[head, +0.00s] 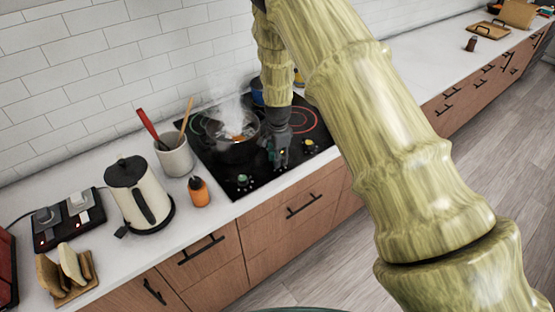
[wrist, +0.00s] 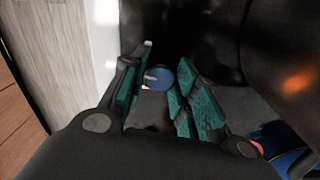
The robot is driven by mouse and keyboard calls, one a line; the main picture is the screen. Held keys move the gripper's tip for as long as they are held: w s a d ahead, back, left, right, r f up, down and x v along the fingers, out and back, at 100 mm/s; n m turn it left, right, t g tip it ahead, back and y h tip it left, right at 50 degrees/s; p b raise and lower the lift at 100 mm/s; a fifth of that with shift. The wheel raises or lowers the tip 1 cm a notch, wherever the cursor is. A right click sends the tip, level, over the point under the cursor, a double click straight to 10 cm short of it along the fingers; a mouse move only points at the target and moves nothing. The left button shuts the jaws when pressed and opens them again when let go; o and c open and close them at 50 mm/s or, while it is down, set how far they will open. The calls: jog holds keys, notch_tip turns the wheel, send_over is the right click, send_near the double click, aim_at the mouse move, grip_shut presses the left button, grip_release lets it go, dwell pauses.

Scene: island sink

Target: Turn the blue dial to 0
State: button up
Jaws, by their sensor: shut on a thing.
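The blue dial (wrist: 160,77) shows in the wrist view as a small round knob with a pale mark on it, on the dark stove surface. My gripper (wrist: 155,88) is shut on it, with a green-padded finger on each side. In the head view my gripper (head: 281,160) points down at the front edge of the black cooktop (head: 215,172). There it hides most or all of the blue dial. The number the dial points to cannot be read.
A steaming dark pot (head: 232,150) stands just left of my gripper. A green dial (head: 243,181) and a yellow dial (head: 309,144) flank it. An orange bottle (head: 199,192), a utensil crock (head: 175,158) and a kettle (head: 138,192) stand farther left.

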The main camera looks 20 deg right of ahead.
jog(key=n+b, duration=0.1)
jog(key=n, duration=0.1)
jog(key=n+b, duration=0.1)
jog(key=n, duration=0.1)
jog(key=shift+s+f+n, duration=0.15)
jog(key=shift+f+n, duration=0.15)
jog(key=shift+f, duration=0.05)
jog(key=n+b, duration=0.2)
jog(key=n, duration=0.3)
jog(key=shift+s, duration=0.1)
jog(key=n+b, duration=0.1)
jog(key=n, duration=0.4)
jog(key=shift+b, duration=0.3)
jog(key=n, duration=0.4)
jog(key=shift+n+b, duration=0.3)
jog(key=shift+b, duration=0.05)
jog(key=n, duration=0.9)
jog(key=shift+n, duration=0.4)
jog(key=n, duration=0.4)
jog(key=shift+n, duration=0.3)
jog(key=n, duration=0.4)
jog(key=shift+p, duration=0.4)
jog(key=shift+n, duration=0.3)
